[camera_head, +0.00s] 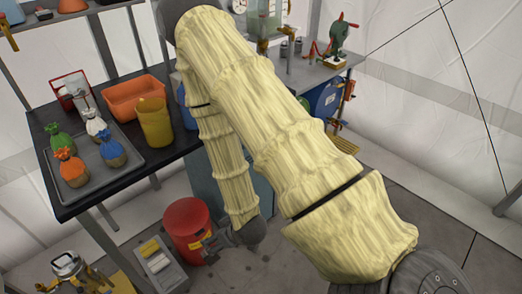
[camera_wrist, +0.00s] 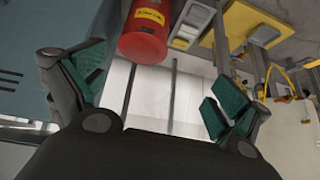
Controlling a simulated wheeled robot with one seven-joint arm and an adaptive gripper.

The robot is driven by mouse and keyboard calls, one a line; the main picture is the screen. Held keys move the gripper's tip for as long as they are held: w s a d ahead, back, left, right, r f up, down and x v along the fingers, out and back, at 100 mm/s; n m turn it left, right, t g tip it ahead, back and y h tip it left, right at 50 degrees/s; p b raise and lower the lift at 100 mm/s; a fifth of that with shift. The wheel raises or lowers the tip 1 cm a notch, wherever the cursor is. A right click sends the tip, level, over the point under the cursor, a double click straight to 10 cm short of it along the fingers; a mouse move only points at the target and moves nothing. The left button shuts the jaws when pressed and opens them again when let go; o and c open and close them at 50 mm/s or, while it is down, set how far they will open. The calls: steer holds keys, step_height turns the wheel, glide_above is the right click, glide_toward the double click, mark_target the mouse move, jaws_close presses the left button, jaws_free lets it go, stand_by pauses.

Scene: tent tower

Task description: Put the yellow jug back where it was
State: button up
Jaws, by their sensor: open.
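The yellow jug (camera_head: 154,122) stands upright on the black table (camera_head: 70,208), right of the grey tray and in front of the orange bin. My arm passes to its right. My gripper (camera_head: 208,250) is low, below the table top, beside the red canister and well apart from the jug. In the wrist view my gripper (camera_wrist: 158,88) has its green-padded fingers spread wide with nothing between them. The jug cannot be made out in the wrist view.
The red canister (camera_head: 187,226) stands on the floor and also shows in the wrist view (camera_wrist: 146,32). A grey tray (camera_head: 128,163) holds several tied bags. An orange bin (camera_head: 137,96) and a partly hidden blue object (camera_head: 186,108) stand near the jug. A grey case (camera_head: 155,263) lies on the floor.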

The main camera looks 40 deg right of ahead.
steer(key=s+f+g, duration=0.3)
steer(key=s+f, duration=0.2)
steer(key=s, duration=0.5)
steer(key=s+a+f+m+g+h, duration=0.1)
steer(key=s+f+g, duration=0.3)
steer(key=s, duration=0.6)
step_height(320, 180, down, 2)
steer(key=shift+s+a+f, duration=0.15)
steer(key=shift+s+f, duration=0.1)
steer(key=shift+s, duration=0.1)
